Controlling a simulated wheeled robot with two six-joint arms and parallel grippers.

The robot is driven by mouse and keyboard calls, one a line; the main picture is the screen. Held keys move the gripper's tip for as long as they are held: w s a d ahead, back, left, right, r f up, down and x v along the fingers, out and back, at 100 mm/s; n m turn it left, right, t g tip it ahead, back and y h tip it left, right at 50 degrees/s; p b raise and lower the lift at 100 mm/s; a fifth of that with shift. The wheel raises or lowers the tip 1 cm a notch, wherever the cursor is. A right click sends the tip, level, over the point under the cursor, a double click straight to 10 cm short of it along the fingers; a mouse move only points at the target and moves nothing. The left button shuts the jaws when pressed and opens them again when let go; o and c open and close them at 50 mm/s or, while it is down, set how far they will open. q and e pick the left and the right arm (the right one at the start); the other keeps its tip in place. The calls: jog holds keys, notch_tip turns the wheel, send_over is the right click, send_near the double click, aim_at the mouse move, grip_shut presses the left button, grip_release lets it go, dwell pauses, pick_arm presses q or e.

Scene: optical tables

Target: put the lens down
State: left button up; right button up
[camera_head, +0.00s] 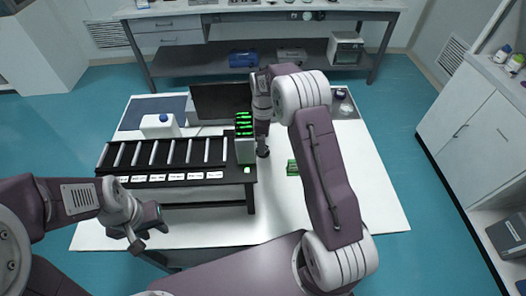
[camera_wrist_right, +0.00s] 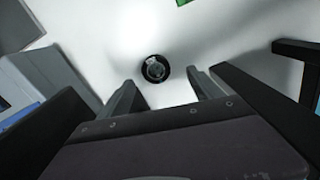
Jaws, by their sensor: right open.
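In the head view a small dark round thing (camera_head: 263,152) shows below my right wrist, and the right fingers are mostly hidden. My left gripper (camera_head: 150,238) is at the table's front left, its fingers apart and empty.
A black rack with slanted bars and white labels (camera_head: 160,178) stands left of the lens. A box with green lights (camera_head: 244,147) is close beside my right wrist. A small green board (camera_head: 292,168) lies to the right. The white table's right side (camera_head: 375,195) is clear.

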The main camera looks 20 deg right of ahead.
jog(key=f, duration=0.4)
jog(key=f+p, duration=0.1)
jog(key=f, duration=0.1)
jog(key=shift+w+d, duration=0.3)
jog(key=shift+d, duration=0.05)
jog(key=shift+r, duration=0.15)
jog(key=c, duration=0.7)
grip_shut()
jog(key=shift+r, duration=0.45)
notch_tip(320, 180, up, 3)
jog(key=shift+f+b, duration=0.1)
jog(key=shift+b, duration=0.35)
jog(key=s+d+r+b, duration=0.1)
jog(key=s+d+r, duration=0.6)
jog(key=s, duration=0.2)
jog(key=shift+s+r+b, duration=0.15)
jog(key=shift+s+b, duration=0.05)
jog(key=shift+b, duration=0.1)
